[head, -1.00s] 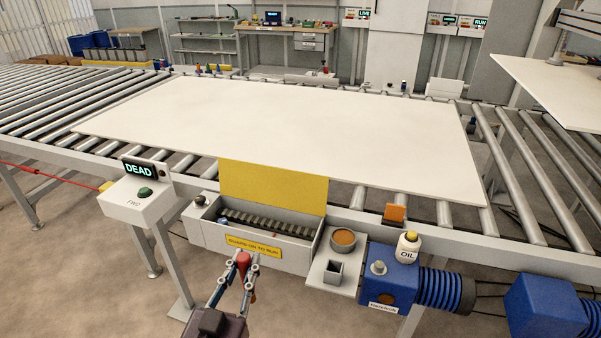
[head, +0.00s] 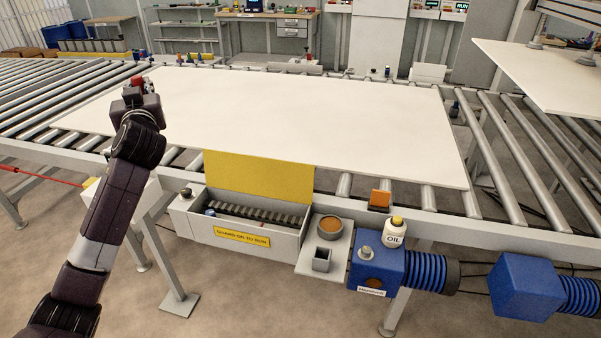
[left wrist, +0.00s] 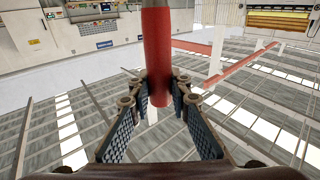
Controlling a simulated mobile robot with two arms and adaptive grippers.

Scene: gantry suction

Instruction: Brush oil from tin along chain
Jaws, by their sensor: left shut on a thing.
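The chain (head: 258,216) lies in a grey open trough (head: 268,246) under a raised yellow guard flap (head: 258,176). A round tin (head: 330,228) of amber oil stands on a grey shelf at the trough's right. My left gripper (head: 136,86) is raised high at the left, in front of the white board and away from the trough and tin. It is shut on a red handle, seen large in the left wrist view (left wrist: 157,50), probably the brush's. The bristles cannot be made out. My right gripper is not in view.
An OIL bottle (head: 394,234) stands on the blue motor housing (head: 377,262). A square empty holder (head: 321,261) sits in front of the tin. A large white board (head: 290,120) covers the rollers. My left arm hides most of the control post.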

